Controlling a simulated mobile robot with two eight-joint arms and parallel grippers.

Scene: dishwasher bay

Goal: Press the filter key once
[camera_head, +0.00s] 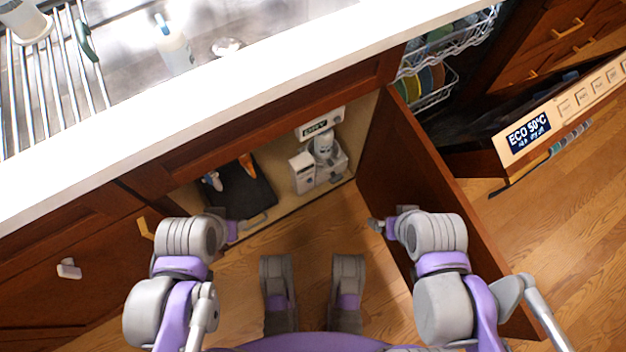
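A small white panel (320,123) with a dark lit display is mounted inside the open cabinet under the counter. A small round dark mark shows at its right end, too small to read as a key. Below it stands a white filter-like unit (318,166) with a grey bottle-shaped part. My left gripper (252,223) is low at the cabinet's front edge, left of the unit and apart from the panel. My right gripper (376,226) is beside the open door, below and right of the unit. Both look empty; finger gaps are too small to judge.
The open cabinet door (430,200) stands right of the opening. A dark tray (240,190) with bottles lies inside on the left. The open dishwasher door, with a control panel (562,108) reading "ECO 50°C", is at right. The counter edge (200,98) overhangs the cabinet.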

